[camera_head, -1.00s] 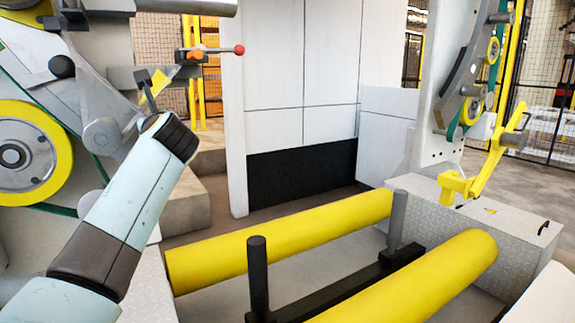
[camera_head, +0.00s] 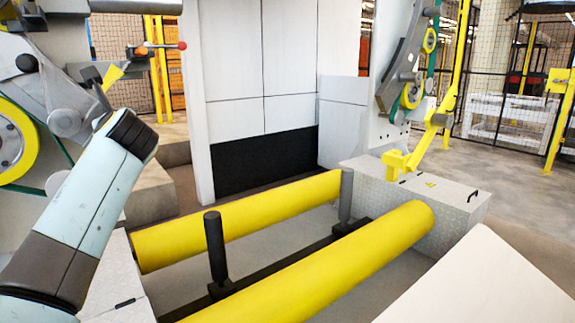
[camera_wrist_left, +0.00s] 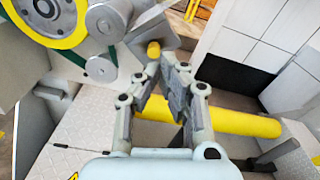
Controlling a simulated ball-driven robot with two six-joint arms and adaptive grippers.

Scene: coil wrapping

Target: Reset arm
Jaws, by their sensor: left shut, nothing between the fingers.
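My left arm comes in from the lower left of the head view, its dark wrist end (camera_head: 130,133) in front of the coil wrapping machine's grey parts (camera_head: 65,115). In the left wrist view my left gripper (camera_wrist_left: 166,78) is shut and empty. Its fingertips point up toward a grey bracket with a short yellow piece (camera_wrist_left: 153,50); whether they touch it I cannot tell. The wrist itself hides most of the gripper in the head view. My right gripper is in neither view.
Two long yellow rollers (camera_head: 240,222) lie across the middle with a dark post (camera_head: 215,248) between them. A yellow wheel (camera_head: 12,140) is at the left. An orange-and-red handle (camera_head: 158,48) sticks out above the arm. A yellow arm (camera_head: 420,145) stands at the right. A pale panel (camera_head: 480,285) fills the lower right.

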